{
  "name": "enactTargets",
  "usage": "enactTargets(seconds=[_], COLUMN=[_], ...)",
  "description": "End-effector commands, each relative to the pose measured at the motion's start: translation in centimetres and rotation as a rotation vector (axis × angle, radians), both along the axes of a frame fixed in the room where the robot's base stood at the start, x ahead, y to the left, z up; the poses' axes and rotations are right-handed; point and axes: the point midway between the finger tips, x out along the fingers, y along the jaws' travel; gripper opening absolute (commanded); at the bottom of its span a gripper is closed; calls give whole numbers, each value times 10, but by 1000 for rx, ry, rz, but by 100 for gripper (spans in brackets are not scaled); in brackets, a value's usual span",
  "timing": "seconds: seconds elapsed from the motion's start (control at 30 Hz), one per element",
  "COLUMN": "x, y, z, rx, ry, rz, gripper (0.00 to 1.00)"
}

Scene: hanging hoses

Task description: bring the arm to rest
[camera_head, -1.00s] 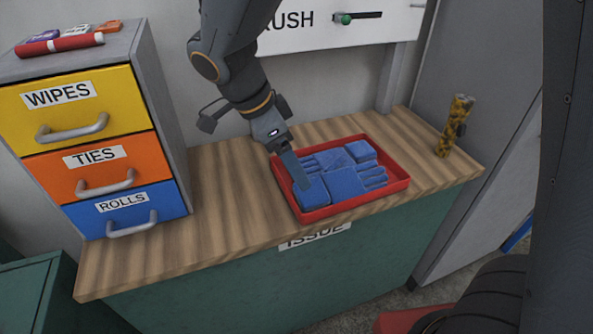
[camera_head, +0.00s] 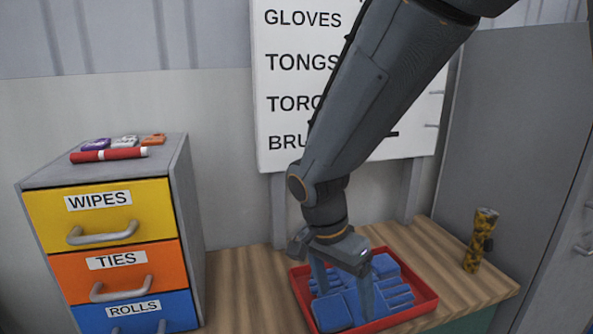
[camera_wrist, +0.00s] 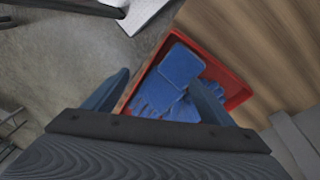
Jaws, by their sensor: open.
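My gripper (camera_head: 342,290) hangs from my arm over the red tray (camera_head: 424,302), pointing down. Its two fingers are apart, and nothing shows between them except the tray's contents below. In the wrist view my gripper (camera_wrist: 160,95) also shows its fingers spread, with the red tray (camera_wrist: 236,98) beneath and between them. Blue gloves (camera_head: 386,284) lie in the tray; they also show in the wrist view (camera_wrist: 180,66). I cannot tell whether the fingertips touch the gloves.
A drawer unit (camera_head: 190,215) with yellow, orange and blue drawers stands at left, with a red marker (camera_head: 108,155) and small packets on top. A yellow-and-black torch (camera_head: 480,240) stands upright on the wooden counter (camera_head: 245,290) at right. A lettered white board (camera_head: 280,90) hangs behind my arm.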

Motion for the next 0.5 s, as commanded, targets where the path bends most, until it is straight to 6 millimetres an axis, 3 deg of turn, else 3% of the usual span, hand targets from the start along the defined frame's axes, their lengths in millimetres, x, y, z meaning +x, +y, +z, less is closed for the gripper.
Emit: enactTargets(seconds=[0.1,0.5], x=[-8,-34], y=[-23,-81], z=[-8,-28], rx=[51,171], ry=[44,68], rz=[138,614], gripper=[77,77])
